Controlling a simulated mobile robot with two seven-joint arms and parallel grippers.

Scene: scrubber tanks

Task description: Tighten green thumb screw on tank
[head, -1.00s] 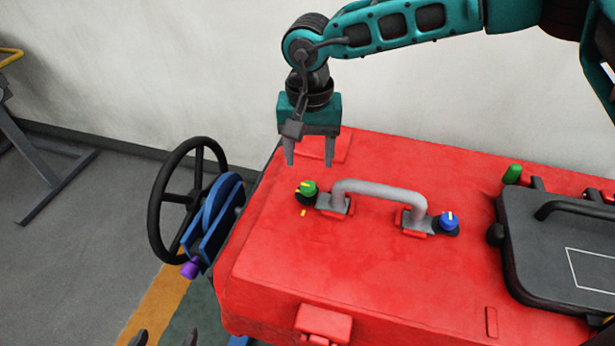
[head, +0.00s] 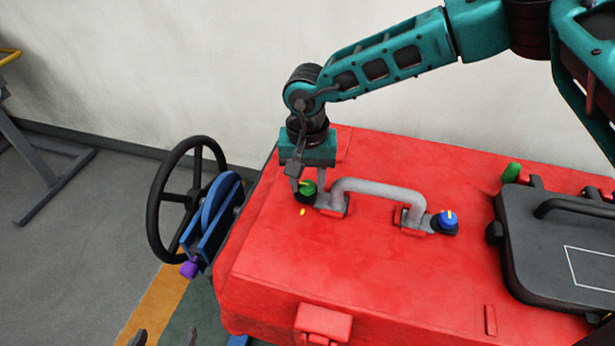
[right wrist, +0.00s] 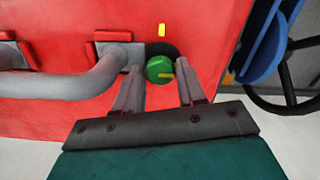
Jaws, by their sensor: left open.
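My right gripper (head: 312,182) points down over the screw. In the right wrist view, the green screw (right wrist: 159,68) lies between the tips of my open right gripper (right wrist: 157,80), with gaps visible on both sides. How deep the fingers reach around it is unclear. My left gripper (head: 165,339) is open at the bottom edge, only its fingertips showing.
The grey handle (head: 380,190) stands close to the right of the screw. A blue knob (head: 447,220) is at its other end. A black lid (head: 550,240) covers the tank's right side. A black handwheel (head: 160,215) and purple knob (head: 189,268) are at left.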

